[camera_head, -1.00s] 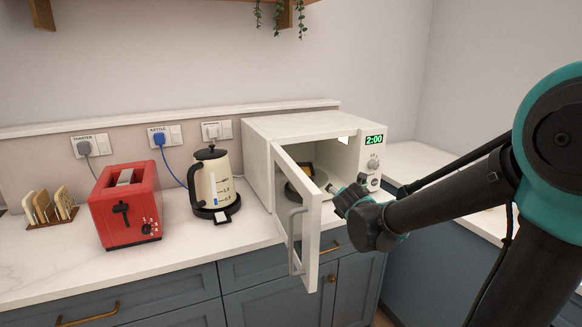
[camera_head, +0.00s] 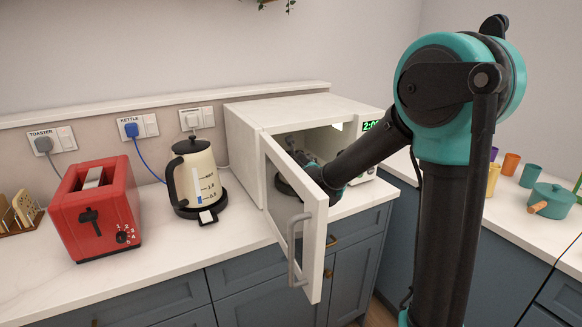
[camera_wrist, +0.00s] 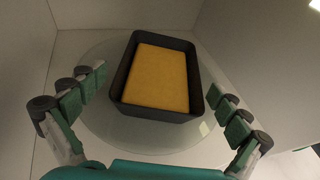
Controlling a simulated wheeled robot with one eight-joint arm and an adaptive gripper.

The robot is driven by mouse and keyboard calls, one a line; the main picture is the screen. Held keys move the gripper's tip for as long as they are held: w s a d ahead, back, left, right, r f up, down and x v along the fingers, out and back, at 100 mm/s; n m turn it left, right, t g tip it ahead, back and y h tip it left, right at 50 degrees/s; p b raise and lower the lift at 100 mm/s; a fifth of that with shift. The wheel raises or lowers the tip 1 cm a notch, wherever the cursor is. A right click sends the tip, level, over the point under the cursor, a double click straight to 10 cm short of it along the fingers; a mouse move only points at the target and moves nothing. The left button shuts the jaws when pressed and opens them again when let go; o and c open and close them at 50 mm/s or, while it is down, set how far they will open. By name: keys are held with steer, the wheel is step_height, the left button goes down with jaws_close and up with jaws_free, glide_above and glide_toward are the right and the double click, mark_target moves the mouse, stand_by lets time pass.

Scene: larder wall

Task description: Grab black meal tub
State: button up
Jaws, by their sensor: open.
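The black meal tub (camera_wrist: 119,95) shows in the wrist view, a dark rectangular tub with yellow-orange food filling it. It sits on the round glass turntable (camera_wrist: 93,118) inside the white microwave (camera_head: 300,108). My gripper (camera_wrist: 160,92) is open, with one finger to the left of the tub and one to the right; both look apart from it. In the head view my gripper (camera_head: 297,157) reaches through the microwave opening, and the tub cannot be made out there. The microwave door (camera_head: 296,215) stands open.
The open door with its handle (camera_head: 296,250) sticks out over the counter's front edge, close to my arm. A kettle (camera_head: 197,175) and a red toaster (camera_head: 98,210) stand to the left. A teal pot (camera_head: 552,200) and cups (camera_head: 529,176) are on the right counter.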

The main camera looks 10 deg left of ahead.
steer(key=shift+x, duration=2.85)
steer(key=shift+d, duration=0.2)
steer(key=shift+c, duration=0.5)
steer(key=c, duration=1.1)
steer(key=shift+r, duration=0.1)
